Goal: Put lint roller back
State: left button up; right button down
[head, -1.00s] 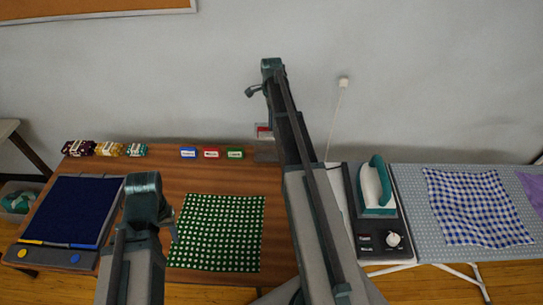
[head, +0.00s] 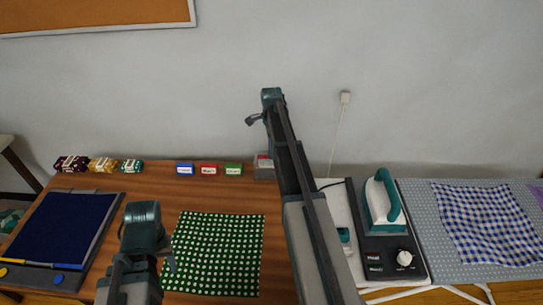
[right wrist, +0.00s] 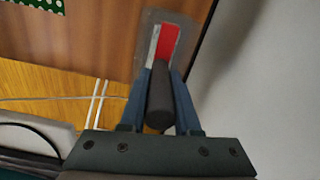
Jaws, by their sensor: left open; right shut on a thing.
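The lint roller, with a dark handle (right wrist: 160,95) and a red and white head (right wrist: 167,42), is held in my right gripper (right wrist: 162,78), whose blue fingers are shut on the handle. In the right wrist view the head overlaps a see-through grey tray (right wrist: 184,22) at the table edge. I cannot tell whether it touches the tray's floor. In the head view my right arm partly hides the tray (head: 263,174), with red and white just above it.
Blue (head: 185,169), red (head: 209,169) and green (head: 233,169) labelled blocks stand left of the tray. Patterned bundles (head: 102,164) and a dark blue mat (head: 62,228) lie at the left. An iron (head: 382,200) stands at the right. The wall is close behind.

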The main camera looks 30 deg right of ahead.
jog(key=shift+f+b, duration=1.2)
jog(key=shift+f, duration=0.4)
jog(key=shift+f+b, duration=0.45)
jog(key=shift+b, duration=0.05)
jog(key=c, duration=0.6)
grip_release()
jog(key=shift+r, duration=0.1)
jog(key=shift+r, duration=0.1)
notch_tip(320, 180, up, 13)
jog(key=p, duration=1.3)
jog(key=shift+f, duration=0.2)
